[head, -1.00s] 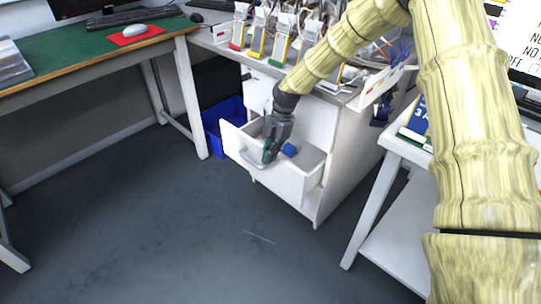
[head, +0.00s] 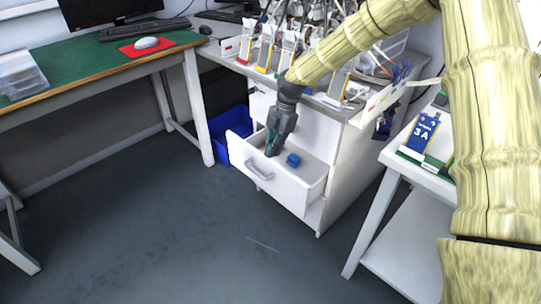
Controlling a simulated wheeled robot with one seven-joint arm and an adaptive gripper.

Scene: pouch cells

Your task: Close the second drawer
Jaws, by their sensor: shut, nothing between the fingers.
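The white drawer cabinet (head: 345,165) stands under the bench in the head view. One of its drawers (head: 290,190) is pulled out, with a grey bar handle (head: 259,169) on its front. A small blue block (head: 293,160) lies inside the open drawer. My gripper (head: 272,150) is shut and empty, pointing down over the open drawer, behind its front panel and left of the blue block. Whether the fingertips touch the drawer is not clear. Another drawer front (head: 262,106) shows above, partly hidden by my gripper and arm.
A blue bin (head: 238,149) stands on the floor left of the cabinet. A green-topped desk (head: 90,62) is at left, and a white table (head: 405,185) is close at right. The grey floor (head: 180,240) in front is clear.

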